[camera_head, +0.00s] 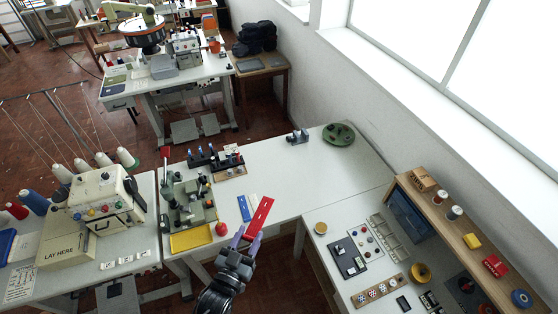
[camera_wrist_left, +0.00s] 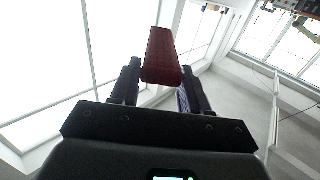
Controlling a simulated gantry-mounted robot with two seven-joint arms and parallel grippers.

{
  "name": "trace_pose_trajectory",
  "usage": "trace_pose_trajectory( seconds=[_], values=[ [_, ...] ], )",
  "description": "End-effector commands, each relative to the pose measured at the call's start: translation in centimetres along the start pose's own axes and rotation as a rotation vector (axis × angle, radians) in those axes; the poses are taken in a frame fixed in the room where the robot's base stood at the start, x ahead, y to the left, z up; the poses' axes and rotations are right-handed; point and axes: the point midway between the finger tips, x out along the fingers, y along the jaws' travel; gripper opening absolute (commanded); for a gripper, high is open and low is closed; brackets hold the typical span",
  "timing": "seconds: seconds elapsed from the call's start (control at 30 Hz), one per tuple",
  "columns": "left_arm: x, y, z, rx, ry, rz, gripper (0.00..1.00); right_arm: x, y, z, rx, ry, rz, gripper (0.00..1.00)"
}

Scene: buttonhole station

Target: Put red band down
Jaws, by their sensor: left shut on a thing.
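The red band (camera_head: 261,213) is a flat red strip with a few small marks, seen in the head view near the front edge of the white table (camera_head: 290,172). My left gripper (camera_head: 247,238) is shut on its near end, and the strip points away from me. In the left wrist view the red band (camera_wrist_left: 161,56) sits between the two fingers of the left gripper (camera_wrist_left: 160,82) and sticks out past them. I cannot tell how high it is above the table. My right gripper is not in view.
A blue strip (camera_head: 243,208) lies just left of the red band. A red ball-like thing (camera_head: 221,229), a yellow tray (camera_head: 192,239) and a green machine (camera_head: 187,202) stand further left. A green round mat (camera_head: 339,134) lies at the back. The table's middle is clear.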

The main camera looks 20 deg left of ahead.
Motion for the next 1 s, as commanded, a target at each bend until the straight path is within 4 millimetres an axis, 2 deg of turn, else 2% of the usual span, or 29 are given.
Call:
trace_pose_trajectory(
  seconds=[0.17, 0.27, 0.33, 0.5, 0.7, 1.0],
  values=[
    [-0.2, -1.9, 2.0, 0.002, -0.005, -0.060, 0.17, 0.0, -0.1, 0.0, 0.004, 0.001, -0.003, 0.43],
    [-0.5, -4.3, 4.3, 0.001, -0.005, -0.130, 0.17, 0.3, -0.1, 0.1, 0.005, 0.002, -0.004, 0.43],
    [0.0, -6.3, 7.2, 0.000, -0.002, -0.191, 0.17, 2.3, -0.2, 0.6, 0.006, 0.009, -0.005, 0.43],
    [1.8, -9.8, 11.6, -0.002, 0.003, -0.305, 0.17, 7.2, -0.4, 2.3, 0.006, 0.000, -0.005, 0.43],
    [4.0, -12.7, 15.8, -0.002, 0.003, -0.411, 0.17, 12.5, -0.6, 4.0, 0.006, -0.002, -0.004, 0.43],
    [7.1, -15.8, 21.1, -0.003, 0.003, -0.534, 0.17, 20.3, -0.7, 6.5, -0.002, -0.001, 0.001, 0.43]
  ],
)
